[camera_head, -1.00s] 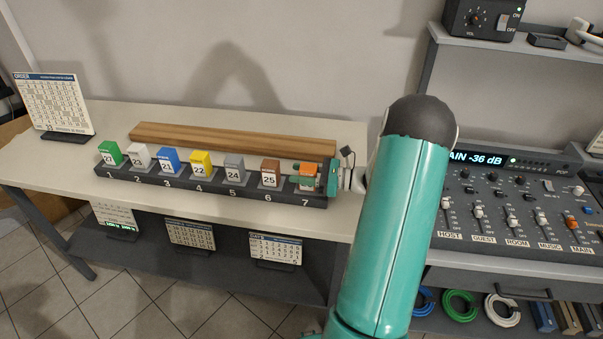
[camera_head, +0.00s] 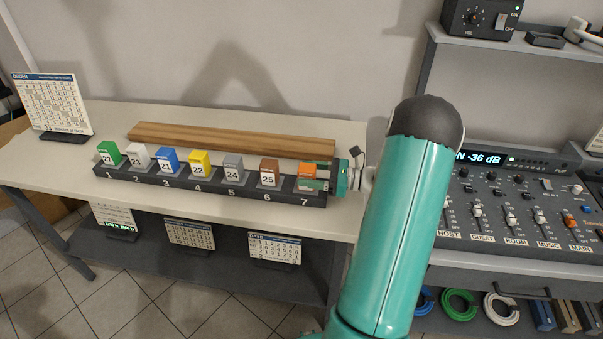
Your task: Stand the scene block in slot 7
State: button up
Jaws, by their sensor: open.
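An orange block (camera_head: 305,169) with a white label stands upright in slot 7 at the right end of the dark numbered rack (camera_head: 235,190). The label's writing is too small to read. My gripper (camera_head: 316,175) is open at that end, coming in from the right. Its fingers lie close beside the orange block and hide part of it; I cannot tell whether they touch it.
Green, white, blue, yellow, grey and brown blocks stand in slots 1 to 6. A wooden strip (camera_head: 230,139) lies behind the rack. An order board (camera_head: 53,103) stands at the left. A mixing desk (camera_head: 520,205) is on the right. Calendar cards (camera_head: 275,248) stand on the lower shelf.

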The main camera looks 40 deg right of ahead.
jog(key=v, duration=0.9)
jog(key=shift+s, duration=0.1)
jog(key=shift+d, duration=0.1)
